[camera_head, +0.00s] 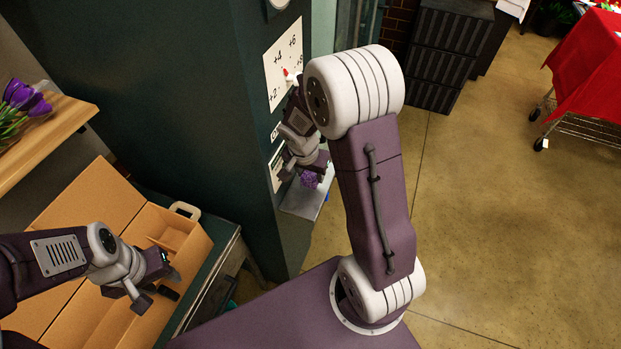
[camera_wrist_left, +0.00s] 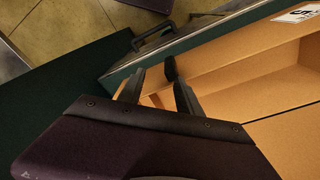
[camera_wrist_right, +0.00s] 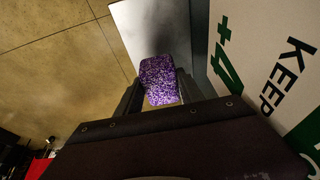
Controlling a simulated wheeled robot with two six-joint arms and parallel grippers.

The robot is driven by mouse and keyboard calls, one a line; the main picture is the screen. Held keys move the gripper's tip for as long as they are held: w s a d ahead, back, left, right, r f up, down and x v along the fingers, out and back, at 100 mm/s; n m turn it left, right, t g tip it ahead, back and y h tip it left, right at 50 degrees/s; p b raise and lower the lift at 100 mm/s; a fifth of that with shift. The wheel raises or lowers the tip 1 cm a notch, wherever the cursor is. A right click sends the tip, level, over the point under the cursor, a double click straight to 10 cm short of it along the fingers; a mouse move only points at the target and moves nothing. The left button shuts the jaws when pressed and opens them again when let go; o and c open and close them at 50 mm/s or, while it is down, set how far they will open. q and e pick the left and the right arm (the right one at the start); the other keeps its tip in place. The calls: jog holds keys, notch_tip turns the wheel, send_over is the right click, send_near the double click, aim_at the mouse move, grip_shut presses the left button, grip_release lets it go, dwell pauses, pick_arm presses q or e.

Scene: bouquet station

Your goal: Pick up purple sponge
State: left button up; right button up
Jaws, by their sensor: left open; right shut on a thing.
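The purple sponge (camera_wrist_right: 160,80) is a speckled block between the fingers of my right gripper (camera_wrist_right: 155,95) in the right wrist view. In the head view a small part of the purple sponge (camera_head: 309,179) shows below my right gripper (camera_head: 312,172), beside the dark green column. The gripper is shut on it. A grey metal shelf (camera_head: 303,200) lies under the sponge; I cannot tell whether the sponge touches it. My left gripper (camera_head: 157,290) is open and empty above the cardboard box (camera_head: 195,237). Its fingers also show in the left wrist view (camera_wrist_left: 155,92).
The dark green column (camera_head: 180,100) carries a white sign (camera_head: 282,65) close to my right arm. A wooden shelf (camera_head: 50,140) with purple flowers (camera_head: 22,100) is at left. A red-draped cart (camera_head: 590,75) stands far right. The floor (camera_head: 490,200) between is clear.

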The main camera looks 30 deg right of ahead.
jog(key=s+d+r, duration=0.4)
jog(key=s+r, duration=0.3)
jog(key=s, duration=0.4)
